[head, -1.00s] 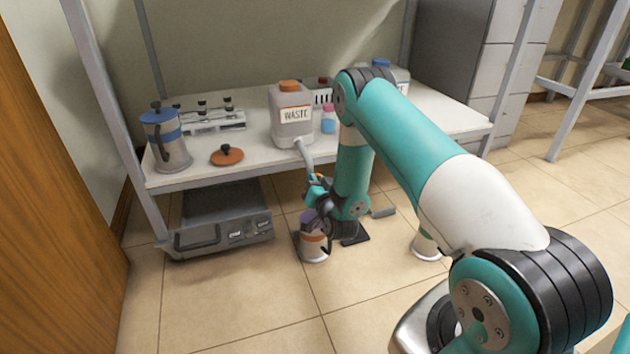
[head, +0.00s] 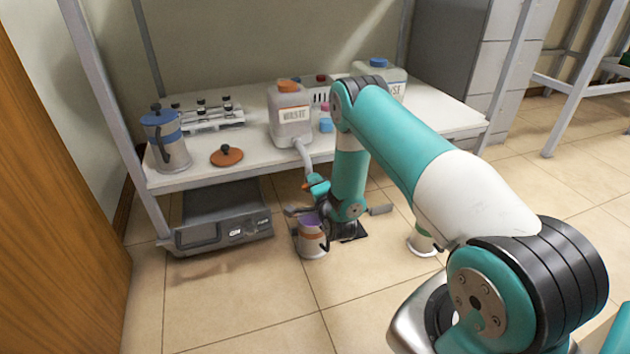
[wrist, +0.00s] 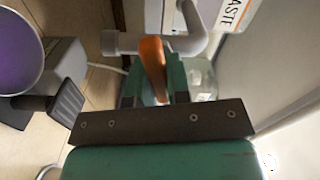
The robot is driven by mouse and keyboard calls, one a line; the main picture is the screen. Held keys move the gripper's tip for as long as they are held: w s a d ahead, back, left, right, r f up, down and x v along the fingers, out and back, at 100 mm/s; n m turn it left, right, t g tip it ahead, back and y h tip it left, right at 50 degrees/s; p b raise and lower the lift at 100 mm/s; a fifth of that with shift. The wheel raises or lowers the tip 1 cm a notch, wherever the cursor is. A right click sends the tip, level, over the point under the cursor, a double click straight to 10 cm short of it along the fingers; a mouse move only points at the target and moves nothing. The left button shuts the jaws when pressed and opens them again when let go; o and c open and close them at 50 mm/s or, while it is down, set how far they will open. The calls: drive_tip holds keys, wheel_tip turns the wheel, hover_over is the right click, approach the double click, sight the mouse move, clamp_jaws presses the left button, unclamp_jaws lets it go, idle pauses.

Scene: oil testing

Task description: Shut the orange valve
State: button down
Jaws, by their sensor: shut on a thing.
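The orange valve handle (wrist: 153,66) sits between the two teal fingers of my gripper (wrist: 154,85) in the wrist view. My gripper is shut on the handle. The handle joins a grey pipe (wrist: 125,43). In the head view my gripper (head: 318,184) is at the lower end of the pipe (head: 303,155) from the waste container (head: 291,118), in front of the table edge. Only a small orange bit of the valve (head: 306,186) shows there.
A mug with a purple inside (head: 312,240) stands low, below the pipe end. A grey device (head: 222,215) is under the table (head: 255,140). A jug (head: 166,143) and an orange-brown lid (head: 227,156) are on the table. Floor in front is clear.

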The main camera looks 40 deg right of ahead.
drive_tip(key=shift+s+f+m+p, duration=0.15)
drive_tip(key=shift+m+p, duration=0.15)
drive_tip(key=shift+m, duration=1)
drive_tip(key=c, duration=1.1)
unclamp_jaws()
